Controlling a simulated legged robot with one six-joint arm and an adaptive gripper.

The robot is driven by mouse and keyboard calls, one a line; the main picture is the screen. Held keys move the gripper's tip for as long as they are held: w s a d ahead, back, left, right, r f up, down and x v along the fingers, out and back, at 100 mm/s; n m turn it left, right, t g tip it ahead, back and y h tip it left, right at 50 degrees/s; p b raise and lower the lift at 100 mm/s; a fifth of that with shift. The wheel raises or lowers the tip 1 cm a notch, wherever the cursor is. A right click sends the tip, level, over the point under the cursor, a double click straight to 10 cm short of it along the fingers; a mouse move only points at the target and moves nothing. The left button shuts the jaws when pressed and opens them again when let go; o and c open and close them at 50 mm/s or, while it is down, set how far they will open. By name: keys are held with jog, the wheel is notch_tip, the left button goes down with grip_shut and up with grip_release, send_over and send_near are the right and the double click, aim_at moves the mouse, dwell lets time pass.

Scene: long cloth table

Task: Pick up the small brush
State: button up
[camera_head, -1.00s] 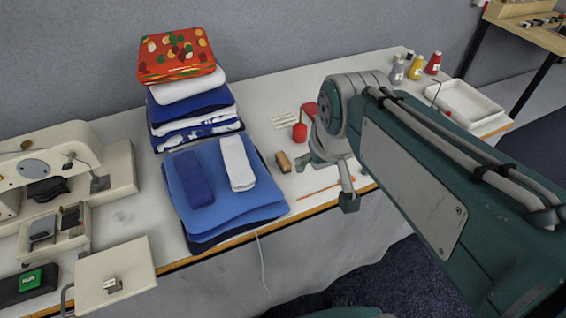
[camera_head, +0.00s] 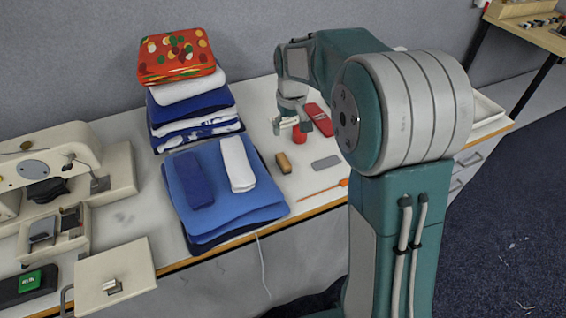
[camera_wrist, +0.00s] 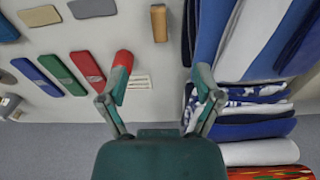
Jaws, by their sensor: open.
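A small tan-brown block-like thing (camera_head: 284,163), which may be the brush, lies on the table just right of the folded blue cloths. It also shows at the top middle of the wrist view (camera_wrist: 159,24). A thin orange tool (camera_head: 322,189) lies near the front edge; I cannot tell for sure which of the two is the brush. My gripper (camera_head: 302,125) is open, over the table behind the block. In the wrist view my open fingers (camera_wrist: 163,82) have nothing between them but table and a white printed card (camera_wrist: 140,82).
A red spool (camera_head: 300,135) stands close to my gripper, near the left finger in the wrist view. A flat red piece (camera_head: 318,119) and a grey piece (camera_head: 327,162) lie to the right. Folded blue cloths (camera_head: 268,207) and a cloth stack (camera_head: 183,91) are left.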

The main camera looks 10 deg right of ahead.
jog(key=g, duration=0.1)
send_near(283, 160)
jog(key=shift+w+d+f, duration=0.25)
jog(key=shift+d+f, duration=0.05)
jog(key=f, duration=1)
jog(key=shift+a+f, duration=0.25)
jog(key=shift+f, duration=0.05)
grip_shut()
